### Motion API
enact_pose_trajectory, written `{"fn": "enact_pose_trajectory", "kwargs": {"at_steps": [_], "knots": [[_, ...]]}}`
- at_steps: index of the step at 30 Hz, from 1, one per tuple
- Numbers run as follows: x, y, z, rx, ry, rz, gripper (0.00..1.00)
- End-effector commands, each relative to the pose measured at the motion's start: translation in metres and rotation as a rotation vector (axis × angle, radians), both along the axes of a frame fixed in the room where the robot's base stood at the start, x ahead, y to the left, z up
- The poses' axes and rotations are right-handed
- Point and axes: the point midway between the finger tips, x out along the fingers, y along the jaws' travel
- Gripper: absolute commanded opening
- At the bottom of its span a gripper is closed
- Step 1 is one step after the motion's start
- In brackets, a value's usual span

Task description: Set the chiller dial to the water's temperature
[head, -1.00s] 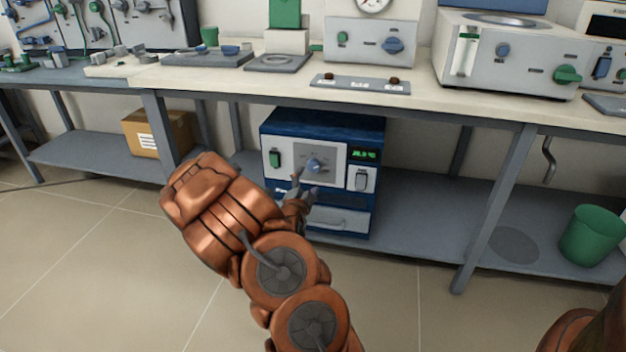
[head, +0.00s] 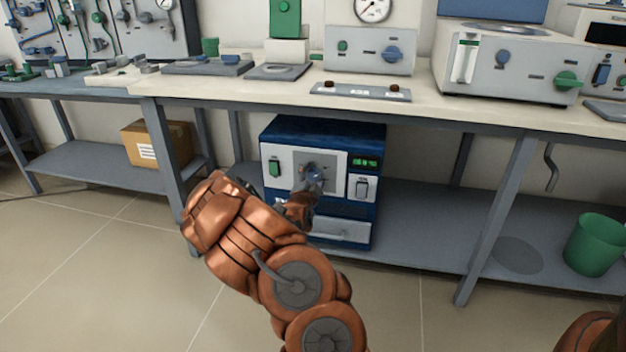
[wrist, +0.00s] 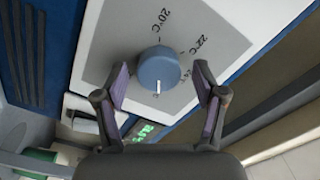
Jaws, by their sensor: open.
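The chiller (head: 330,130) is a blue box with a pale front on the shelf under the bench. Its dial is a round blue knob (wrist: 158,70) with a white pointer mark, on a grey plate (wrist: 215,35) printed 20°C, 22°C and a further label partly hidden by a finger. The white mark points to the bottom of the wrist view. A green lit display (head: 365,162) is too small to read surely. My gripper (wrist: 160,92) is open, its fingers on either side of the knob, with gaps showing. In the head view my gripper (head: 308,188) partly covers the dial.
A green switch (head: 274,167) and a white switch (head: 362,187) flank the dial. The bench top (head: 270,88) overhangs the chiller, with a table leg (head: 495,220) to its right. A green bin (head: 594,243) stands at the far right.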

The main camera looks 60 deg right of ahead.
Motion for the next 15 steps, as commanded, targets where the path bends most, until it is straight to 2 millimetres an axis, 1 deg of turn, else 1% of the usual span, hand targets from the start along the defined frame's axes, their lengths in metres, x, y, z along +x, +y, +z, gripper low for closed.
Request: {"fn": "enact_pose_trajectory", "kwargs": {"at_steps": [3,12,15], "knots": [[0.0003,-0.0030,-0.0007,0.000,0.001,-0.001,0.70],[0.0006,-0.0034,-0.0008,0.003,0.002,-0.001,0.70],[0.0006,-0.0034,-0.0008,0.003,0.002,-0.001,0.60]]}}
